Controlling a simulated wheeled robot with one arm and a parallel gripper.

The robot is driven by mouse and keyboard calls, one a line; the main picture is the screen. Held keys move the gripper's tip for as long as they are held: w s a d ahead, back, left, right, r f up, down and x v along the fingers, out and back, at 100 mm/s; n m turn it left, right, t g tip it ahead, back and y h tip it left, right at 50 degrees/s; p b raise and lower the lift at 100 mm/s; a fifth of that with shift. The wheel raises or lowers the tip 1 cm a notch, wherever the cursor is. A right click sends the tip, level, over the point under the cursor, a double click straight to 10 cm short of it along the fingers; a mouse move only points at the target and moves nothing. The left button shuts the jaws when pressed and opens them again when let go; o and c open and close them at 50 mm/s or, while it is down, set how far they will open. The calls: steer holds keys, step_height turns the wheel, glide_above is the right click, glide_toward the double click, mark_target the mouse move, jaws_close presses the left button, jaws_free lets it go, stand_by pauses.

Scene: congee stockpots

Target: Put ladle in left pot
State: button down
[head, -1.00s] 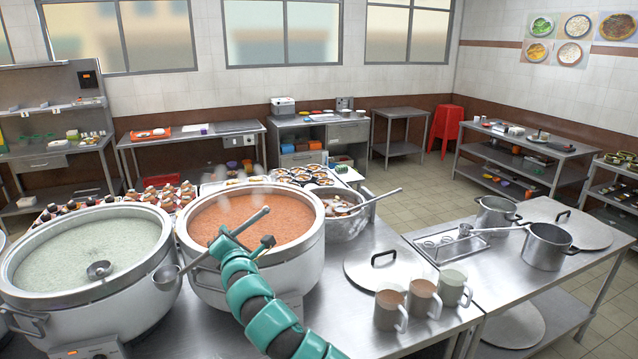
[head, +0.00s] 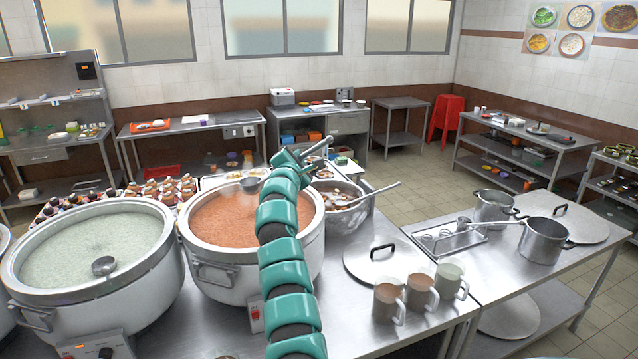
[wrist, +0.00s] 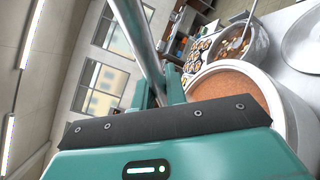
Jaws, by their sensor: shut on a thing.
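My gripper (head: 292,158) is shut on the ladle's handle and holds it in the air above the right pot. The metal ladle (head: 250,185) has its bowl hanging over the far part of that pot's opening; its handle slants up to the right. The handle also crosses the wrist view (wrist: 140,45) between my fingers. The left pot (head: 150,278) is a large white pot of pale green congee, left of my gripper. A round metal piece (head: 104,265) like a ladle bowl shows at its surface.
The right pot (head: 212,275) holds orange-brown congee. A metal bowl (head: 345,222) with a utensil stands right of it. Several mugs (head: 420,293) and a flat lid (head: 380,262) are on the counter. Small filled cups crowd behind the pots.

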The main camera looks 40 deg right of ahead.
steer(key=d+f+m+g+h+b, duration=0.1)
steer(key=d+f+b, duration=0.2)
steer(key=f, duration=0.6)
steer(key=s+d+f+g+h+b, duration=0.1)
steer(key=d+f+b, duration=0.2)
steer(key=f, duration=0.7)
steer(key=shift+m+g+b, duration=0.3)
steer(key=shift+m+b, duration=0.1)
steer(key=shift+b, duration=0.6)
steer(key=shift+s+p, duration=0.2)
steer(key=shift+p, duration=0.1)
steer(key=shift+f, duration=0.4)
steer(key=c, duration=1.3)
jaws_free()
steer(key=shift+c, duration=0.2)
steer(key=shift+s+a, duration=0.1)
steer(key=shift+a, duration=0.05)
